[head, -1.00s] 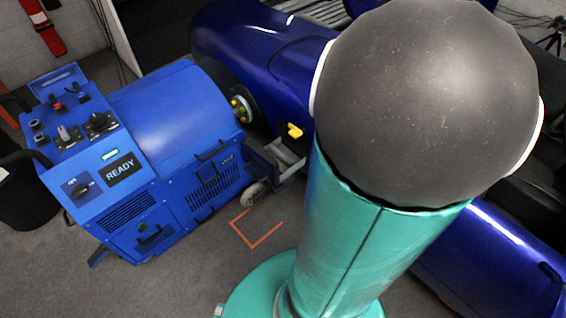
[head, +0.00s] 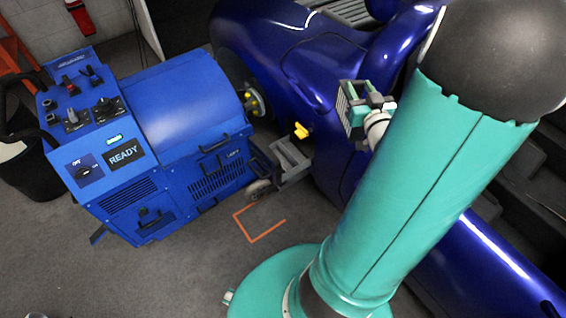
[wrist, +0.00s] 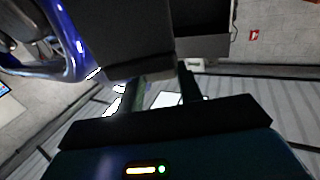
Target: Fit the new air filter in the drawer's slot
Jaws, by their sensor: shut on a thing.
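My gripper (head: 366,108) is raised in front of the dark blue car, right of the blue machine (head: 180,110). It is shut on a small block with a ribbed grey face (head: 344,108), which looks like the air filter. In the wrist view, a dark block (wrist: 125,40) stands above the two fingers (wrist: 163,92), too dark to show detail. The machine's front has grilles and handles (head: 215,145); a panel with a handle (head: 155,222) sits low at the left. No open drawer or slot shows, and I cannot tell which panel is the drawer.
A yellow-handled part (head: 301,131) and a grey bracket (head: 290,158) stand between machine and car (head: 335,75). An orange corner mark (head: 258,228) lies on clear floor in front of the machine. A black bin (head: 28,165) stands at the left.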

